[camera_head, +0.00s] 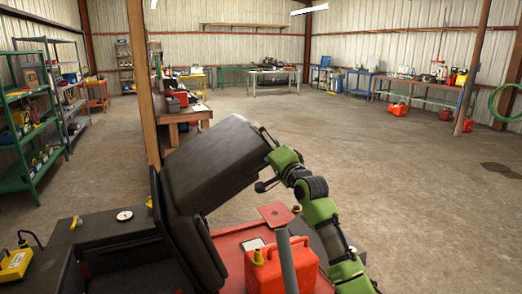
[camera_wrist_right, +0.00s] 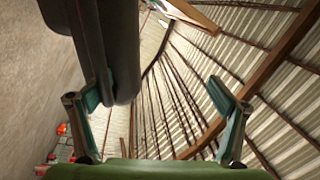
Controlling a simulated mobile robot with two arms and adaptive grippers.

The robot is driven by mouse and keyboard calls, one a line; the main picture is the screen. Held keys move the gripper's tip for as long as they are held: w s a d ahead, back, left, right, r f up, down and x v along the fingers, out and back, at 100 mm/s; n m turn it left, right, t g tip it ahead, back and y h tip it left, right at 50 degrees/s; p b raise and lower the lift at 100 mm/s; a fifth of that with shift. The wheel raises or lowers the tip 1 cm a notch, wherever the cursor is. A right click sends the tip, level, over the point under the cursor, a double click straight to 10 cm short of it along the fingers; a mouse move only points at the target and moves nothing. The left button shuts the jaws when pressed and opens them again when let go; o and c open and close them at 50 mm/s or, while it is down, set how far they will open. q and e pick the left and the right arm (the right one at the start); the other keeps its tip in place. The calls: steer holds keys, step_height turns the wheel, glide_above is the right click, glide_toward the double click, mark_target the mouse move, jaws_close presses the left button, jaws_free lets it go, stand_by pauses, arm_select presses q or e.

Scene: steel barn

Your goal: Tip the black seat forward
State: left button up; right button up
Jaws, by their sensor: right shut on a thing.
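The black seat (camera_head: 215,160) stands in the lower middle of the head view, with a broad black cushion raised and tilted over a second black part (camera_head: 188,232). My green right gripper (camera_head: 267,160) is at the right edge of the raised cushion and is shut on it. In the right wrist view the seat's dark edge (camera_wrist_right: 112,45) comes down from the top against the left finger. The two fingers of my right gripper (camera_wrist_right: 163,95) are wide apart there, and the right finger shows no contact. My left gripper is not in view.
A red gas can (camera_head: 285,270) stands in front of the red body panel (camera_head: 232,250), close to my right arm. A wooden post (camera_head: 146,85) rises behind the seat. The concrete floor (camera_head: 400,170) to the right is mostly clear.

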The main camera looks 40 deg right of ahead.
steer(key=shift+s+d+r, duration=0.15)
steer(key=shift+s+r, duration=0.15)
steer(key=shift+r, duration=0.35)
steer(key=shift+c, duration=0.7)
steer(key=shift+s+f, duration=0.1)
steer(key=shift+s, duration=0.2)
steer(key=c, duration=0.6)
steer(key=shift+s+a+f, duration=0.1)
steer(key=shift+a+f, duration=0.15)
steer(key=shift+f, duration=0.1)
steer(key=c, duration=0.6)
steer(key=shift+s+a+f, duration=0.1)
steer(key=shift+s+f, duration=0.3)
steer(key=shift+s, duration=0.15)
steer(key=shift+c, duration=0.2)
steer(key=p+v, duration=0.1)
steer(key=v, duration=1.3)
